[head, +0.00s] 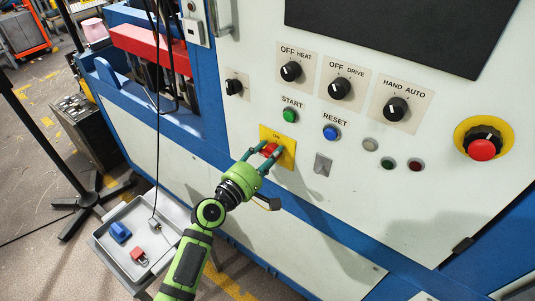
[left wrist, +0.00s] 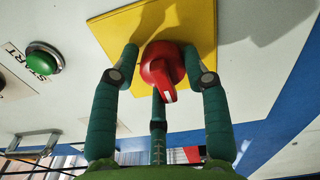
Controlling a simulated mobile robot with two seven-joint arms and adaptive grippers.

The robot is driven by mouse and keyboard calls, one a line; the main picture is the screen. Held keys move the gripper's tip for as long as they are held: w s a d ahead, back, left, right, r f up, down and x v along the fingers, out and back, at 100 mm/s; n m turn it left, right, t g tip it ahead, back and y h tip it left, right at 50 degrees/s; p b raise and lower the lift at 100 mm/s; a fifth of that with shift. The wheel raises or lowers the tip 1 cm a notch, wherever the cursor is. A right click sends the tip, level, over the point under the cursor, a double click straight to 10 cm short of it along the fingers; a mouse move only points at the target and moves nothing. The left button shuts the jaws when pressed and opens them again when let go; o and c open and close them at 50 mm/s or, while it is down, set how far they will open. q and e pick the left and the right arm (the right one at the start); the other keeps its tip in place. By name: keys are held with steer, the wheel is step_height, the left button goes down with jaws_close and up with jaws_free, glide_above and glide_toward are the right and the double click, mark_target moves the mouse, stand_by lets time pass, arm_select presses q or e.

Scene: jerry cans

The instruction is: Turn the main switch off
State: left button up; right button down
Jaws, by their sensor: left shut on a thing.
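The main switch is a red rotary knob (head: 269,150) on a yellow plate (head: 287,158) low on the white machine panel. The head view shows "ON" lettering on the plate. My left gripper (head: 263,158) reaches in from the left with its green fingers around the red knob. In the left wrist view the red knob (left wrist: 162,68) sits between the fingers of my left gripper (left wrist: 163,78), and its handle points down and slightly right. The gripper is shut on the knob; the fingers' exact contact is hard to see. My right gripper is not in view.
A green START button (head: 290,115) and blue RESET button (head: 330,132) sit above the switch. Black selector knobs (head: 340,89) line the panel, with a red emergency stop (head: 482,148) at right. A grey tray (head: 105,237) with a padlock stands lower left.

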arm_select(q)
steer(key=shift+s+d, duration=0.1)
steer(key=shift+d, duration=0.1)
steer(key=o, duration=0.9)
steer(key=shift+o, duration=0.6)
steer(key=shift+d+f, duration=0.1)
steer(key=shift+f, duration=0.05)
steer(key=v, duration=1.1)
steer(key=shift+s+a, duration=0.25)
steer(key=shift+a, duration=0.05)
